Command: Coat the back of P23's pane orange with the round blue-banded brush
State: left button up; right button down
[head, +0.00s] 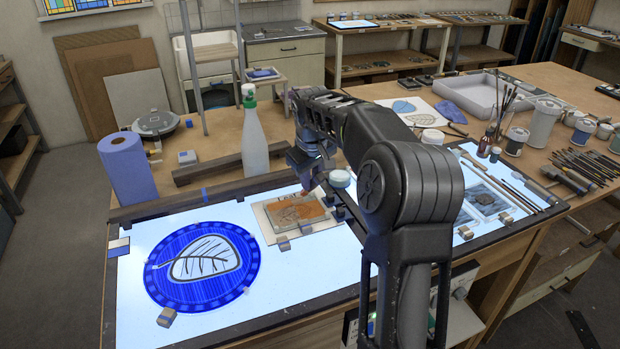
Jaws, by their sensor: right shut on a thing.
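A small pane (296,212) lies on a pale sheet on the lit table. Part of its upper face is orange-brown, with a greyer patch showing dark lines at the left. I cannot read a label on it. My right gripper (316,172) is just above the pane's far right edge. It is shut on a thin tool, most likely the brush, whose reddish lower end points down toward the pane. Its band is too small to make out, and I cannot tell whether the tip touches the glass. My left gripper is out of view.
A blue round panel with a leaf (163,275) lies left on the light table. A white bottle (254,140) and a blue paper roll (128,168) stand behind. Small blocks (283,243) sit beside the pane. Jars (516,140) and tools crowd the right.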

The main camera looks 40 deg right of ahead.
jog(key=shift+s+d+f, duration=0.1)
jog(key=shift+s+d, duration=0.2)
jog(key=shift+d, duration=0.45)
jog(key=shift+s+d, duration=0.25)
jog(key=shift+d, duration=0.45)
notch_tip(320, 180, up, 5)
jog(key=shift+p, duration=1.1)
